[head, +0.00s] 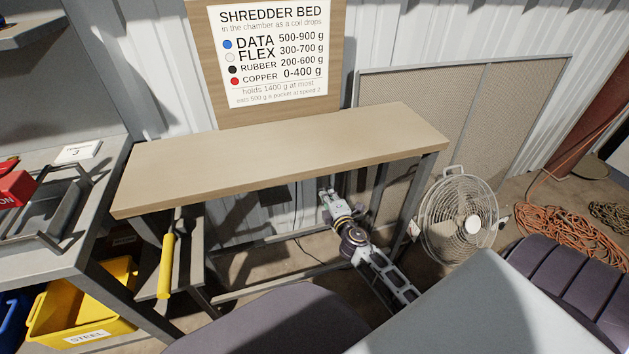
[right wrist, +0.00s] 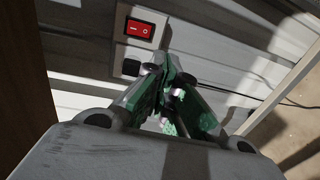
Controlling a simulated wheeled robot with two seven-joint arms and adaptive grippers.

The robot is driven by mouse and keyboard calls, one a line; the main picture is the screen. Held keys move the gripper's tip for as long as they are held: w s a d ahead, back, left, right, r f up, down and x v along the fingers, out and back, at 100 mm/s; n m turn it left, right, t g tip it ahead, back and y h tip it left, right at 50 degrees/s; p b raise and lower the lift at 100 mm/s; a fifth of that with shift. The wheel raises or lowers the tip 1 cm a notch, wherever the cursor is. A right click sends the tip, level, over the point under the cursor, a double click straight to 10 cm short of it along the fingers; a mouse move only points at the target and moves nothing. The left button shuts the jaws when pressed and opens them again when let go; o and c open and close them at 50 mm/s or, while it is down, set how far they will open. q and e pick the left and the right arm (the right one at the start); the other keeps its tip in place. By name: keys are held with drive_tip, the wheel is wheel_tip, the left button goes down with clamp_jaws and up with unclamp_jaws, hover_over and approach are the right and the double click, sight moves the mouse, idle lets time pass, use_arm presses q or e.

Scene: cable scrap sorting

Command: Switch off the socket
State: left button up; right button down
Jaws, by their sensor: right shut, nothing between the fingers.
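The socket (right wrist: 124,50) is a pale plate on the grey wall in the right wrist view. It carries a red rocker switch (right wrist: 139,29) with white marks, and a dark round part sits below the switch, partly behind a finger. My right gripper (right wrist: 172,66) is shut and empty, its green-and-grey fingers together just below and right of the switch. I cannot tell whether the tips touch the plate. In the head view my right gripper (head: 327,192) reaches under the bench toward the wall. The socket is not clear there. My left gripper is not in view.
The wooden-topped bench (head: 280,155) stands above my right arm, with its metal legs and lower rail around it. A fan (head: 458,218) stands to the right. A yellow bin (head: 75,312) and a yellow-handled tool (head: 167,264) are at left. A thin cable (right wrist: 275,100) runs along the wall.

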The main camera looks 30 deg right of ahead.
drive_tip(key=shift+s, duration=0.1)
